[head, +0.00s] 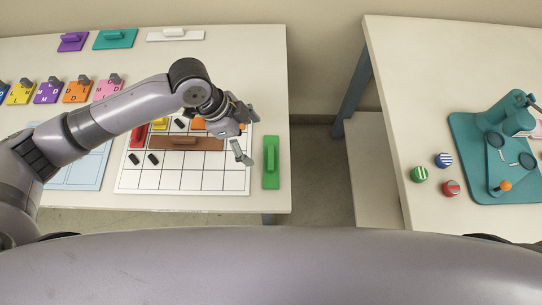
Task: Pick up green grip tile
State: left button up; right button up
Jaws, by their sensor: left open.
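The green grip tile (271,167) is a long flat green piece with a raised grip. It lies on the left table near its right edge, just right of the white grid board (205,181). My left gripper (248,137) reaches in from the left, over the upper right part of the board. Its fingers are apart and nothing shows between them. It is up and left of the green tile and appears apart from it. My right gripper is not in the head view.
A brown grip tile (187,143) and red, yellow and orange pieces lie on the board, partly behind my arm. Purple (73,41), teal (116,38) and white (176,35) tiles lie at the back. A gap separates the right table (410,100).

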aim_at(270, 157)
pick_arm(q)
jog(key=x, duration=0.4)
jog(key=shift+d+f+p, duration=0.2)
jog(key=shift+f+p, duration=0.1)
jog(key=shift+p, duration=0.05)
jog(key=shift+d+f, duration=0.15)
jog(key=shift+f, duration=0.25)
jog(key=shift+d+f+p, duration=0.25)
jog(key=shift+f+p, duration=0.05)
jog(key=x, duration=0.1)
jog(key=p+x, duration=0.1)
jog(key=x, duration=0.1)
jog(key=shift+w+d+f, duration=0.1)
jog(key=shift+d+f, duration=0.1)
jog(key=shift+d, duration=0.15)
jog(key=shift+d+f, duration=0.1)
jog(key=shift+f, duration=0.3)
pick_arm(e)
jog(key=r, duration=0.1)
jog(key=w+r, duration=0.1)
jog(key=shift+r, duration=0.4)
pick_arm(q)
jog(key=c, duration=1.7)
